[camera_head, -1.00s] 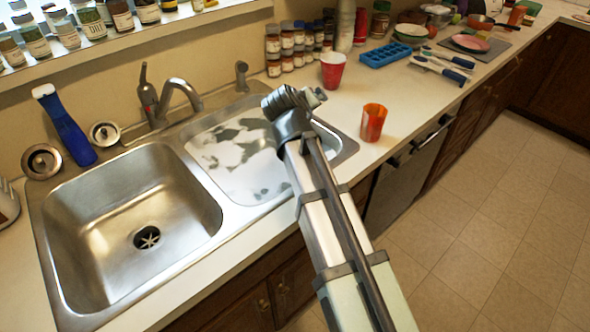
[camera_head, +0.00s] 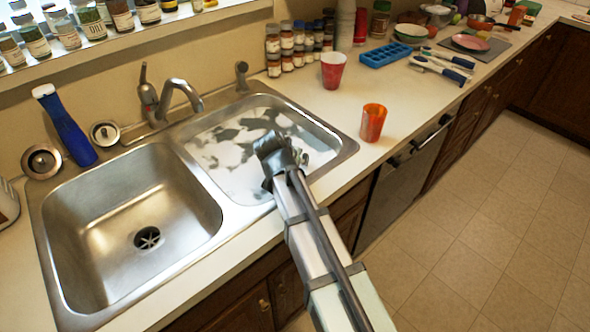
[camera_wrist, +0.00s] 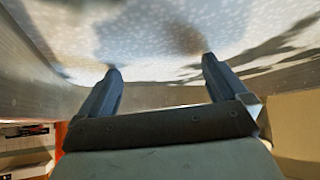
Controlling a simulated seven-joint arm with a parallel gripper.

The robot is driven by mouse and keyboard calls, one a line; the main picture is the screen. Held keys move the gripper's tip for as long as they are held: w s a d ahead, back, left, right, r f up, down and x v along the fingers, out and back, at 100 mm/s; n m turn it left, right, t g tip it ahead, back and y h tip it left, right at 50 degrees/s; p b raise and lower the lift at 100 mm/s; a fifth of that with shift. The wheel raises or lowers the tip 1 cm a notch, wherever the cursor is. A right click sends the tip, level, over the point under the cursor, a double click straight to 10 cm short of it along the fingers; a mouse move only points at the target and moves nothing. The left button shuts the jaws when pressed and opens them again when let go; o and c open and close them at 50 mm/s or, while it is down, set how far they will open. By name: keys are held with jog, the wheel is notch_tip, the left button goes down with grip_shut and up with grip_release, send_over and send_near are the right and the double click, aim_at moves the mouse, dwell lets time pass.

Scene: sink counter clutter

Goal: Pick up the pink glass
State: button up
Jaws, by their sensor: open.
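I see no clearly pink glass. A red-pink tumbler (camera_head: 333,71) stands upright on the counter behind the right basin. An orange-red glass (camera_head: 373,123) stands nearer, right of the basin; I cannot tell which one the task means. My gripper (camera_wrist: 160,70) is open in the wrist view, with nothing between its two fingers. In the head view my wrist is over the right basin (camera_head: 322,133), left of both cups and apart from them. The fingers are hidden there behind my arm.
The faucet (camera_head: 170,100) stands behind the basins. Spice jars (camera_head: 287,52) and a blue ice tray (camera_head: 388,54) lie behind the cups. Utensils (camera_head: 445,66) lie farther right. The counter around the orange-red glass is clear.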

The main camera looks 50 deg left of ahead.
jog(key=shift+w+x, duration=0.15)
jog(key=shift+x, duration=1.85)
jog(key=shift+w+x, duration=0.15)
jog(key=shift+x, duration=1.9)
jog(key=shift+d+r, duration=0.15)
jog(key=shift+d, duration=0.05)
jog(key=shift+c, duration=0.5)
jog(key=shift+r, duration=0.1)
jog(key=c, duration=1.1)
